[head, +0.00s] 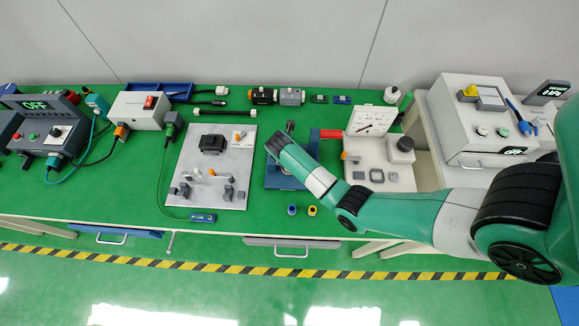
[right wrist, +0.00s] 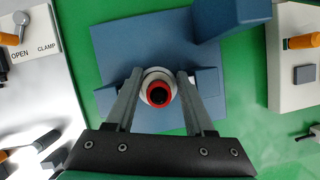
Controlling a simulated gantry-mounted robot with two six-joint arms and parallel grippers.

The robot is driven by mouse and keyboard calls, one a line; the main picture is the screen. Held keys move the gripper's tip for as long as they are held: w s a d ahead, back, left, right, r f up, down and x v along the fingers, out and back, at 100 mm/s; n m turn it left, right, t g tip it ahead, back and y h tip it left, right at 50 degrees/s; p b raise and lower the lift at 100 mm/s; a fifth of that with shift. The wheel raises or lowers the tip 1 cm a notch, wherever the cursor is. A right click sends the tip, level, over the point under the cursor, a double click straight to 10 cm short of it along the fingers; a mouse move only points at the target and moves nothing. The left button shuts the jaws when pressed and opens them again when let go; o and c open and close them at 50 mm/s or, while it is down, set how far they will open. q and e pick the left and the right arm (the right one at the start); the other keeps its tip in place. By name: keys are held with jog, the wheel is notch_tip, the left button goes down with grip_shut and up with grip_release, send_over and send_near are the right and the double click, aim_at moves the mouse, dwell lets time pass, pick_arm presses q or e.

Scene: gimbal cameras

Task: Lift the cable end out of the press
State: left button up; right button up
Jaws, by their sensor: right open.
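The blue press base (right wrist: 115,50) fills the middle of the right wrist view. The cable end (right wrist: 159,91), a round piece with a red ring, dark centre and pale collar, stands at the press, seen end-on. My right gripper (right wrist: 159,76) is open, with one finger on each side of the cable end. I cannot tell whether the fingers touch it. In the head view the press (head: 272,178) is partly hidden under my right arm, and the cable end is hidden. My left gripper is not in view.
A grey fixture plate (head: 210,195) lies left of the press; a white panel with a gauge (head: 371,122) stands to the right. A red handle (head: 331,134) is close by the press.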

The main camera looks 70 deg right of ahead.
jog(key=shift+d+f, duration=0.15)
jog(key=shift+f, duration=0.2)
jog(key=shift+r, duration=0.1)
jog(key=c, duration=0.8)
jog(key=shift+r+p, duration=0.45)
jog(key=shift+r, duration=0.2)
jog(key=s+a+r+p, duration=0.2)
jog(key=a+r, duration=0.1)
jog(key=r, duration=0.1)
jog(key=s+a+r+p, duration=0.2)
jog(key=s+a+r, duration=0.1)
jog(key=a, duration=0.1)
jog(key=s+a+r+p, duration=0.2)
jog(key=s+a+r, duration=0.1)
jog(key=a+r, duration=0.1)
jog(key=shift+a+r+p, duration=0.25)
jog(key=shift+r+p, duration=0.05)
jog(key=shift+r, duration=0.05)
